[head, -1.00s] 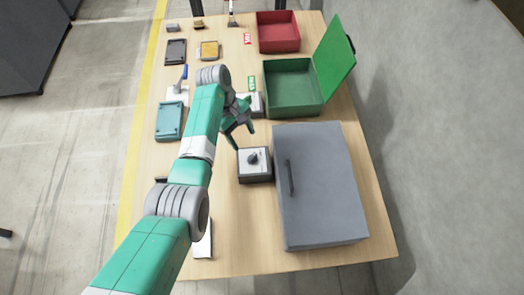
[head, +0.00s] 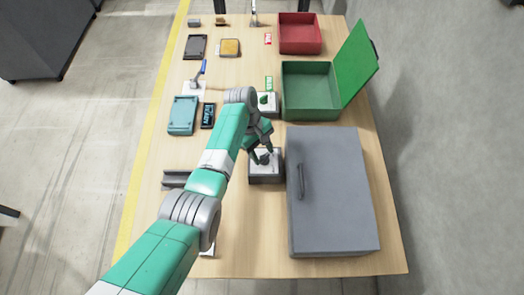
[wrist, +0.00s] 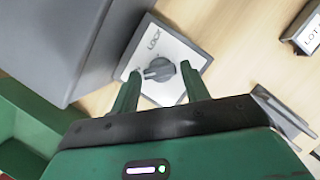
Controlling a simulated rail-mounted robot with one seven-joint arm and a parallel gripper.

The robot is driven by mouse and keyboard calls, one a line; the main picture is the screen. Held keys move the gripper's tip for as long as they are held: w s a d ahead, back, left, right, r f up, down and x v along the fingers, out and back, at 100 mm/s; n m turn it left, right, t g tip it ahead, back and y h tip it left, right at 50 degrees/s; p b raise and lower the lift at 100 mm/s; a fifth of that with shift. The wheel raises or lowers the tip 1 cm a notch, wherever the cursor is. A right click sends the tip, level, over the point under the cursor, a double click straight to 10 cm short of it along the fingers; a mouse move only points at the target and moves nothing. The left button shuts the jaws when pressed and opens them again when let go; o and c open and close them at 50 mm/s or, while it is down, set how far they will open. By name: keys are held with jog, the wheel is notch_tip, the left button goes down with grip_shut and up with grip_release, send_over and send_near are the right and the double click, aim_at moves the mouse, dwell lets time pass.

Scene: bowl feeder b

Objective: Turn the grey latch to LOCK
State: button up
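The grey latch (wrist: 159,70) is a round knob with a raised bar, on a white plate (wrist: 168,42) marked LOCK. A second marking beside the left finger is partly hidden. The bar lies roughly crosswise in the wrist view and does not point at the word LOCK. In the head view the latch's dark box (head: 266,179) stands left of the grey case, with the knob partly covered by my gripper (head: 262,155). In the wrist view my gripper (wrist: 160,76) is open, its green fingers on either side of the knob; contact is not clear.
The grey case (head: 340,200) with a handle stands close on the right of the latch box. Behind are a green box (head: 310,103) with its lid up, a red box (head: 300,48) and another small knob box (head: 267,110). A teal case (head: 183,116) is left.

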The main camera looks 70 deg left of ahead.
jog(key=c, duration=0.6)
jog(key=m, duration=0.1)
jog(key=m+g+b, duration=0.1)
jog(key=m, duration=0.1)
jog(key=shift+w+f+m+b, duration=0.1)
jog(key=shift+w+m+b, duration=0.15)
jog(key=shift+m+b, duration=0.15)
jog(key=m+g+b, duration=0.1)
jog(key=m, duration=0.1)
jog(key=m+g+b, duration=0.1)
jog(key=m, duration=0.1)
jog(key=shift+w+m, duration=0.2)
jog(key=shift+m, duration=0.1)
jog(key=m+g, duration=0.1)
jog(key=m, duration=0.3)
jog(key=shift+w+d+g+y, duration=0.1)
jog(key=shift+w+g+y, duration=0.05)
jog(key=shift+g+y, duration=0.2)
jog(key=shift+w+d+m+g+y+p, duration=0.1)
jog(key=shift+m+g+y+p, duration=0.3)
jog(key=shift+m, duration=1)
jog(key=shift+d+m+g+y+p, duration=0.2)
jog(key=shift+m+y, duration=0.25)
jog(key=shift+m, duration=0.95)
jog(key=shift+a, duration=0.1)
